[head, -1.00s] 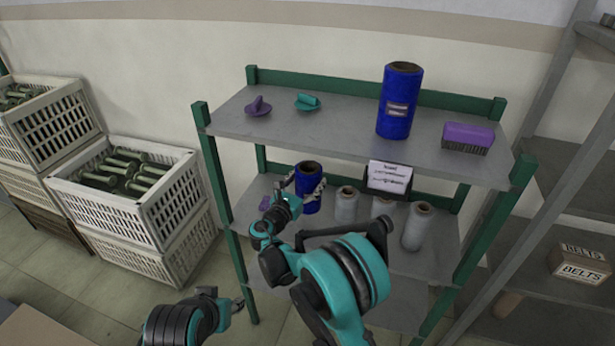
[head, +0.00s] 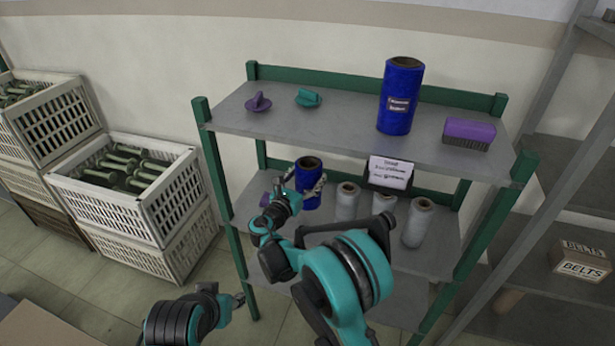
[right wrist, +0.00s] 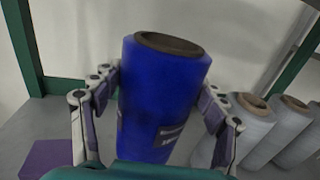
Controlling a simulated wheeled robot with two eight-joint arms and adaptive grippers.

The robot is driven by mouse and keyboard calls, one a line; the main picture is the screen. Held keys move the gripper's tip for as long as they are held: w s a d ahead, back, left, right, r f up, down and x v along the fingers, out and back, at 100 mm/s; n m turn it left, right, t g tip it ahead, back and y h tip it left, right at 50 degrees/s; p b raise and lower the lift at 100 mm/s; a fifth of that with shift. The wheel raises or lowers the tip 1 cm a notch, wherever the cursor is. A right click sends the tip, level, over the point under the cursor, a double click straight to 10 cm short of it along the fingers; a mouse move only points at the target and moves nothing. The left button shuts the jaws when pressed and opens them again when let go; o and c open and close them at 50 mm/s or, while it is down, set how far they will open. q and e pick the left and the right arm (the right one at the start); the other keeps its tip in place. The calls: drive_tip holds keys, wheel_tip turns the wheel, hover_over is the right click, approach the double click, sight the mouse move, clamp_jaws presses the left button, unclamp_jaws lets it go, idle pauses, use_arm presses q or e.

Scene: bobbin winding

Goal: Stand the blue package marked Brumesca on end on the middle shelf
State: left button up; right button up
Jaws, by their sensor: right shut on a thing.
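A blue package (head: 307,180) stands upright on end at the middle shelf (head: 250,218) of the green-posted rack. It also shows large in the right wrist view (right wrist: 160,85), with a dark hollow core at its top and a label too blurred to read. My right gripper (head: 300,188) is shut on this package, with a finger on each side of it. Its lower end is hidden in the right wrist view. A second blue package (head: 400,98) with a label stands upright on the top shelf. My left gripper (head: 238,298) is low at the front, away from the rack; its fingers are too small to judge.
The top shelf holds a purple brush (head: 469,133). White crates (head: 130,205) stand at left.

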drive_tip(key=shift+f+b, duration=1.1)
drive_tip(key=shift+f, duration=0.3)
wheel_tip(320, 180, down, 2)
drive_tip(key=shift+b, duration=0.35)
drive_tip(key=o, duration=1.5)
